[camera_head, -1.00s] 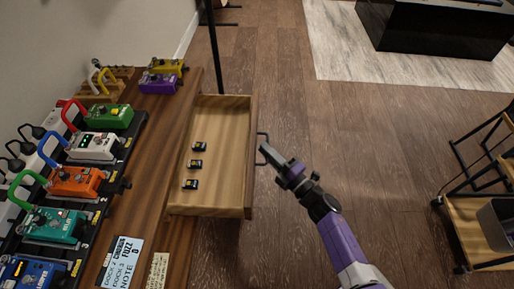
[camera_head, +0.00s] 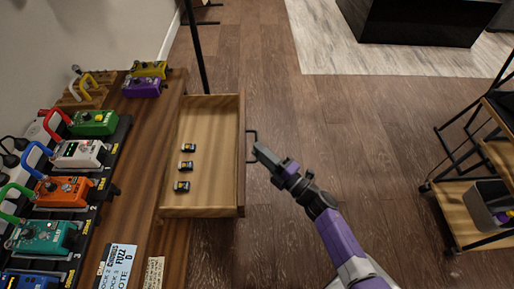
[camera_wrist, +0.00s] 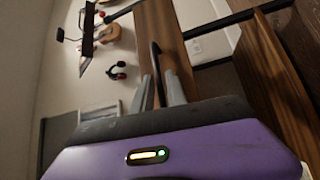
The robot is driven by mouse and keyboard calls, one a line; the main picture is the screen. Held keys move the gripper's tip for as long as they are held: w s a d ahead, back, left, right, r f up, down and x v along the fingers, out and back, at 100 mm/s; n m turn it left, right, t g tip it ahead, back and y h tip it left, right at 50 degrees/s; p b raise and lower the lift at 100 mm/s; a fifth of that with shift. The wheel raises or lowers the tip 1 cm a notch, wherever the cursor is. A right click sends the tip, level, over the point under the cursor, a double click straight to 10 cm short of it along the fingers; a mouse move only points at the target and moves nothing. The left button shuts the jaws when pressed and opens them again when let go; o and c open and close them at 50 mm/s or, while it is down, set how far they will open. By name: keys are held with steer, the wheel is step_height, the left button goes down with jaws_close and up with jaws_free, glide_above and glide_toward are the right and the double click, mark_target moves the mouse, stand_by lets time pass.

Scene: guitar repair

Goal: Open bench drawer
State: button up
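The bench drawer (camera_head: 222,112) is a light wooden box, pulled well out from the wooden bench (camera_head: 172,110). It has three small dark items inside. Its dark bar handle (camera_head: 252,146) is on the drawer's right face. My gripper (camera_head: 262,152) is at the handle. In the wrist view, the dark handle bar (camera_wrist: 155,60) runs between the two grey fingers (camera_wrist: 162,92), which sit close on either side of it. The exact contact is partly hidden by the gripper body.
Several coloured pedals (camera_head: 62,189) stand on a board on the bench. A dark post (camera_head: 196,50) rises behind the drawer. A shelf cart (camera_head: 455,215) with a grey bin (camera_head: 492,205) is at the right. The floor (camera_head: 360,140) between is clear.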

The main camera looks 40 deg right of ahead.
steer(key=s+d, duration=0.1)
steer(key=s, duration=0.5)
steer(key=shift+f+p, duration=0.4)
